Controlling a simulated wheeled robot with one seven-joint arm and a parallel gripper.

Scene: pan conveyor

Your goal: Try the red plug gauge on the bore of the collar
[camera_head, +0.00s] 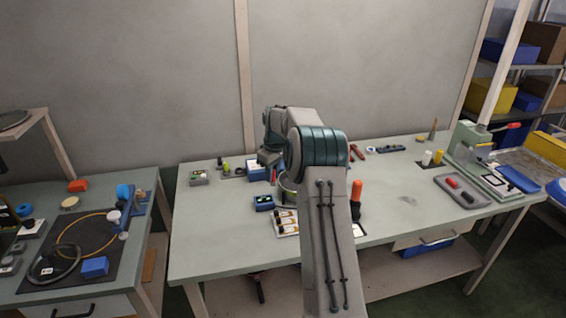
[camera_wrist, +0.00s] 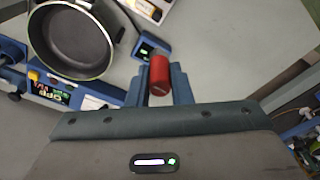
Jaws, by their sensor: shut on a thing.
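My gripper (camera_wrist: 157,85) is shut on the red plug gauge (camera_wrist: 160,72), a short red cylinder held between the two blue-grey fingers in the wrist view. It hangs over the grey-green bench top, beside a small blue box with a lit display (camera_wrist: 146,50). I cannot pick out the collar for certain; a small pale ring (camera_head: 371,150) lies toward the back of the bench in the head view, apart from the arm.
A dark round pan (camera_wrist: 72,42) sits close to the left of my gripper, with a blue device (camera_wrist: 50,88) below it. An orange-handled tool (camera_head: 357,190) stands right of my arm. A grey tray (camera_head: 478,201) and a green press (camera_head: 465,140) stand at right. The bench between is mostly clear.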

